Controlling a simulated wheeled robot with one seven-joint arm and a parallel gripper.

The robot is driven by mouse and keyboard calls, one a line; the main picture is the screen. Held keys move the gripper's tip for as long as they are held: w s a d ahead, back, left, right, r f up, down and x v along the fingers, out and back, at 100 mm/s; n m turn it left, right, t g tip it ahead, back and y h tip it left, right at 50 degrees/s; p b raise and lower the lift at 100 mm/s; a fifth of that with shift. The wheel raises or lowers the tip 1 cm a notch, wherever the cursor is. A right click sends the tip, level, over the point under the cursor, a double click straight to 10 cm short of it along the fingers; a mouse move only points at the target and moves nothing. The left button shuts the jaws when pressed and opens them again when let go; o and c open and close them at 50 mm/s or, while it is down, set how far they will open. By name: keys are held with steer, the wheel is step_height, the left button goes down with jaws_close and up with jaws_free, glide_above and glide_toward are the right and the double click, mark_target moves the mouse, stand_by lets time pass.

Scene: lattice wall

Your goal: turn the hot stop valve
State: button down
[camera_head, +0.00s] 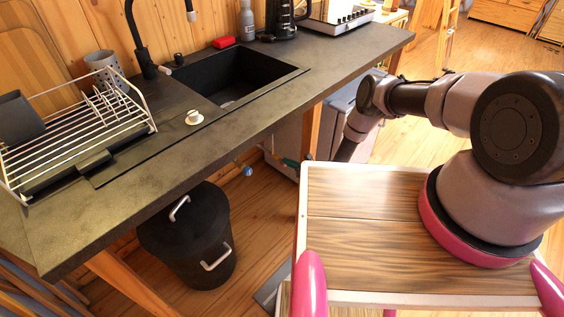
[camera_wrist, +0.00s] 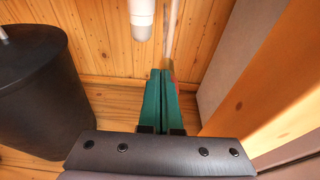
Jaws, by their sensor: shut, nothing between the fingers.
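My gripper (camera_wrist: 160,72) points at the wooden wall under the counter, its teal fingers together with nothing between them. In the wrist view a small reddish-yellow part, likely the hot stop valve (camera_wrist: 172,74), shows just beyond and beside the fingertips, below a thin pale pipe. The fingers hide most of it, and I cannot tell whether they touch it. In the head view the teal fingers (camera_head: 289,162) show under the counter edge. A blue knob (camera_head: 246,170) hangs to their left, apart from them.
A black lidded bin (camera_head: 190,240) stands on the floor under the counter; it is also left in the wrist view (camera_wrist: 38,90). A white pipe (camera_wrist: 142,18) hangs above the fingers. A wooden post (camera_wrist: 265,90) stands close on the right. The counter (camera_head: 230,125) overhangs the space.

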steer(key=shift+w+d+f, duration=0.1)
steer(key=shift+f, duration=0.2)
stand_by(0.4)
steer(key=shift+w+d+r, duration=0.1)
steer(key=shift+w+d, duration=0.05)
steer(key=shift+w, duration=0.05)
steer(key=shift+w+d, duration=0.3)
steer(key=shift+w, duration=0.1)
steer(key=shift+w+d, duration=0.2)
stand_by(0.7)
steer(key=shift+w, duration=0.1)
steer(key=f+v, duration=0.1)
steer(key=v, duration=0.5)
steer(key=shift+d, duration=0.15)
stand_by(0.4)
steer(key=shift+r, duration=0.1)
